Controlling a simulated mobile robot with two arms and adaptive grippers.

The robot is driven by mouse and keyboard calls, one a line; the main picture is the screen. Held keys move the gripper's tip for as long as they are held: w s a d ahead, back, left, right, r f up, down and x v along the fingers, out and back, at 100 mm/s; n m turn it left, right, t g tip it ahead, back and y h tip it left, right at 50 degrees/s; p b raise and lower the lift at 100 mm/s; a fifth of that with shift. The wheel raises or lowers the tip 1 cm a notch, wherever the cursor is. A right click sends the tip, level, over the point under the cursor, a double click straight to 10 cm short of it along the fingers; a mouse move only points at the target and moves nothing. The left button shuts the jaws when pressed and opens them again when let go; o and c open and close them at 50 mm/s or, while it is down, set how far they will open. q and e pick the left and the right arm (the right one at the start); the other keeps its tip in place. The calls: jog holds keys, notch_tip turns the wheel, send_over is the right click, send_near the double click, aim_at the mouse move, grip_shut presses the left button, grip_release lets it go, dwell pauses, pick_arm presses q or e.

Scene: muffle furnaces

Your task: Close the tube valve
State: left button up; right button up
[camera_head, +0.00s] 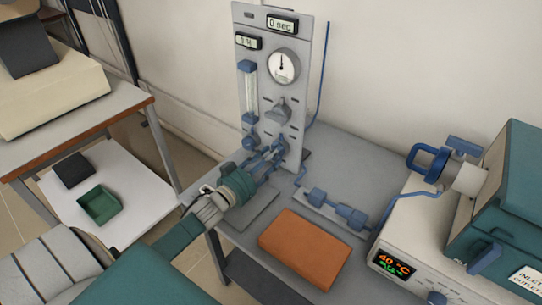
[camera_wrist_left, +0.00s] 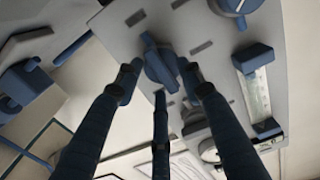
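A grey upright panel (camera_head: 262,100) carries a round gauge (camera_head: 283,66), a flow tube and several knobs. My left gripper (camera_head: 272,155) has dark blue fingers and is at the panel's lower part. In the left wrist view, the fingers (camera_wrist_left: 160,80) are spread around a blue valve knob (camera_wrist_left: 160,65), one on each side and a third below it in the picture. The fingertips are very close to the knob; I cannot tell whether they touch it. In the head view the fingers largely hide this knob. My right gripper is not in view.
A blue tube (camera_head: 322,75) rises beside the panel. Blue fittings (camera_head: 335,205) and an orange-brown block (camera_head: 305,248) lie on the grey table right of my arm. A furnace unit (camera_head: 440,235) showing 40 °C stands at right. A green tray (camera_head: 99,205) is at left.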

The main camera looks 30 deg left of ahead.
pick_arm(q)
jog(key=shift+w, duration=0.1)
jog(key=c, duration=0.8)
grip_shut()
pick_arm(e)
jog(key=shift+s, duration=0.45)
